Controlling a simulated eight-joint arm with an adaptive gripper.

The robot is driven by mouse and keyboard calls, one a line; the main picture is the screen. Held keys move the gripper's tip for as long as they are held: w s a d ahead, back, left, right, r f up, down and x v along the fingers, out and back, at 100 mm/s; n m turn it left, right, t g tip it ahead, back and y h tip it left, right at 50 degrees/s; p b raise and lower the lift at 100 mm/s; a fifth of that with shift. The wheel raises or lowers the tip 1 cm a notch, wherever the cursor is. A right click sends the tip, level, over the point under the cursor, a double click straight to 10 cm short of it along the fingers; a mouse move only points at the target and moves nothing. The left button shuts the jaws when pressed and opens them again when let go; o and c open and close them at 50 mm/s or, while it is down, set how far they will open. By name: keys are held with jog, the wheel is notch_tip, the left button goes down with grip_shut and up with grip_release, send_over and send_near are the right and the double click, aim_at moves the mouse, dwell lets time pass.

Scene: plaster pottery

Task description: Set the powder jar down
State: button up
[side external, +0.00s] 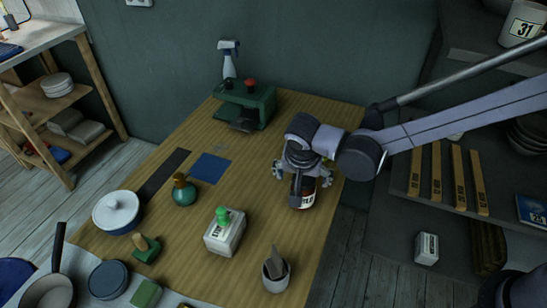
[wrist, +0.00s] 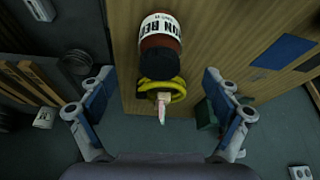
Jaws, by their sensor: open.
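The powder jar (wrist: 162,40) has a dark red body, a black lid and a white label with black lettering, partly readable as "ON RE". In the side view the jar (side external: 306,199) is at the right edge of the wooden table, partly hidden under my gripper (side external: 303,176). It looks upright on the tabletop. In the wrist view my gripper (wrist: 158,80) is open, its blue-grey fingers spread wide. The jar shows beyond and between the fingertips, with neither finger touching it.
A yellow ring-shaped thing with a pale tip (wrist: 162,92) shows beside the jar's lid.

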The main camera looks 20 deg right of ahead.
jog(key=s+d+r+n+y, duration=0.2)
jog(key=s+d+r+n, duration=0.25)
jog(key=d+r, duration=0.7)
jog(key=s+d+n+t, duration=0.2)
jog(key=s+d+t, duration=0.1)
jog(key=s+d, duration=0.7)
jog(key=shift+d+r+n+y, duration=0.3)
jog(key=shift+n+y, duration=0.05)
jog(key=shift+y, duration=0.05)
